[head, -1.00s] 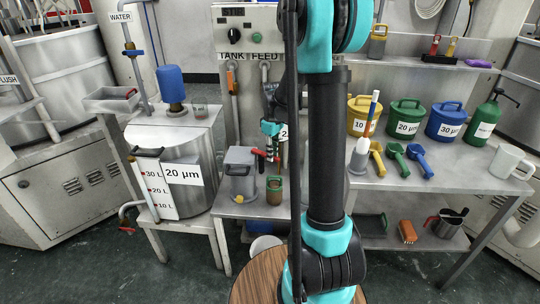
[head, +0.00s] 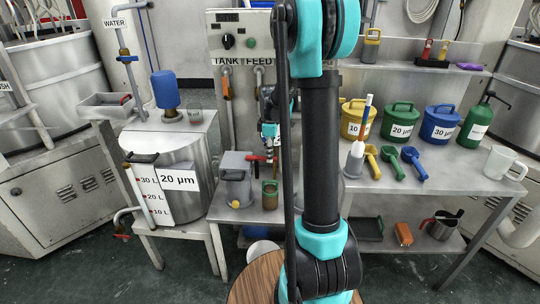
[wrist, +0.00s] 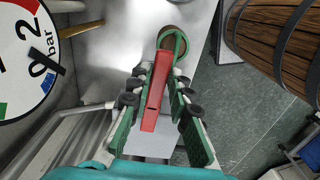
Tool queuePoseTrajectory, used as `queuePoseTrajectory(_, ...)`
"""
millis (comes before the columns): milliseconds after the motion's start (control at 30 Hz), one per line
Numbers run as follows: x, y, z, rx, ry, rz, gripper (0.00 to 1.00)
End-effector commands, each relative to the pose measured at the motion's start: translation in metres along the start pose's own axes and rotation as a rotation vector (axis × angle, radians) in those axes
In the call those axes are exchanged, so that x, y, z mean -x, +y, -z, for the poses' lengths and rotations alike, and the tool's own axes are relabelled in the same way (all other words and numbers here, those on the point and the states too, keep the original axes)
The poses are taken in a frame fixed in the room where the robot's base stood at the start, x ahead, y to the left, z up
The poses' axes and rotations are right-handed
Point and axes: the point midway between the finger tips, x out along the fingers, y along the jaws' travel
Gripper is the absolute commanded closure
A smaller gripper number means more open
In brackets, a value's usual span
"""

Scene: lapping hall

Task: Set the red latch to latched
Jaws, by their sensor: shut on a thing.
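The red latch (wrist: 157,90) shows in the wrist view as a long flat red bar with a small dark slot. My gripper (wrist: 160,72) is shut on it, with its green-lined fingers along both sides. In the head view my gripper (head: 269,150) hangs just right of a grey lidded box (head: 236,182), and a red part (head: 256,158) reaches from the box's top toward the fingers. The arm hides some of this area. I cannot tell the latch's set position from these views.
A brown pot with a green handle (head: 270,194) stands close to the right of the box; it also shows beyond the fingertips in the wrist view (wrist: 173,42). A steel drum (head: 175,180) stands left. A wooden barrel (wrist: 275,40) fills the wrist view's upper right.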

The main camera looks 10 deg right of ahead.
Motion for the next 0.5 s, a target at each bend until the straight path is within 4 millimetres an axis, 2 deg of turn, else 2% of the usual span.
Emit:
queuePoseTrajectory(233,0.0003,0.0005,0.0002,-0.001,0.0,-0.001,1.0)
queuePoseTrajectory(267,0.0003,0.0006,0.0002,-0.001,0.001,-0.001,0.79)
queuePoseTrajectory(300,0.0002,0.0005,0.0002,-0.001,0.001,-0.001,0.74)
queuePoseTrajectory(400,0.0002,0.0004,0.0001,-0.001,0.0,-0.001,0.62)
queuePoseTrajectory(500,0.0001,0.0003,0.0001,-0.001,0.0,-0.001,0.6)
